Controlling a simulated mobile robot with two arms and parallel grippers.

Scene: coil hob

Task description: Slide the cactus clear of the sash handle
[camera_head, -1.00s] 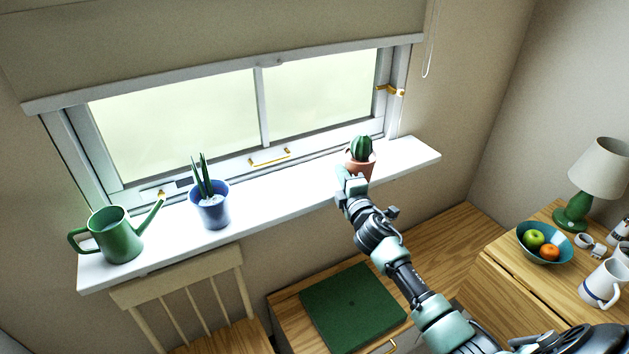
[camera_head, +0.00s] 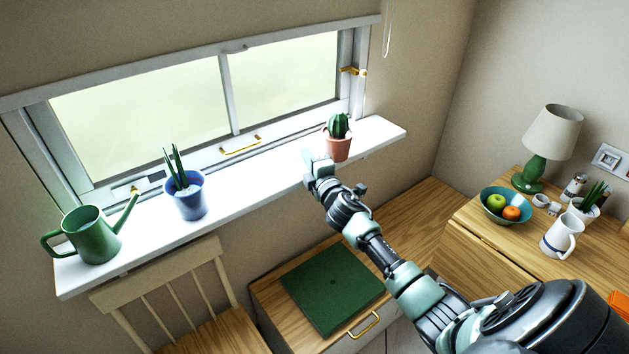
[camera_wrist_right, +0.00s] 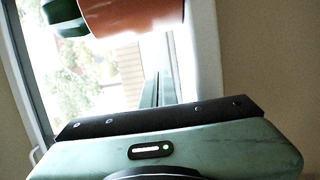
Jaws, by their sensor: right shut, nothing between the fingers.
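The cactus (camera_head: 338,126) stands upright in a terracotta pot (camera_head: 339,148) near the right end of the white window sill. A brass sash handle (camera_head: 241,144) is on the lower window frame, well to the left of the pot. My right gripper (camera_head: 314,160) is shut and empty, just left of the pot and at the sill's front edge. In the head view, a small gap shows between them. In the right wrist view, the pot (camera_wrist_right: 130,14) and part of the cactus (camera_wrist_right: 66,14) show at the top. My left gripper is not in view.
A blue pot plant (camera_head: 187,196) and a green watering can (camera_head: 92,235) stand left on the sill. A brass catch (camera_head: 352,71) is on the right window jamb. The sill's right end (camera_head: 385,131) is bare. A chair (camera_head: 185,290) stands below.

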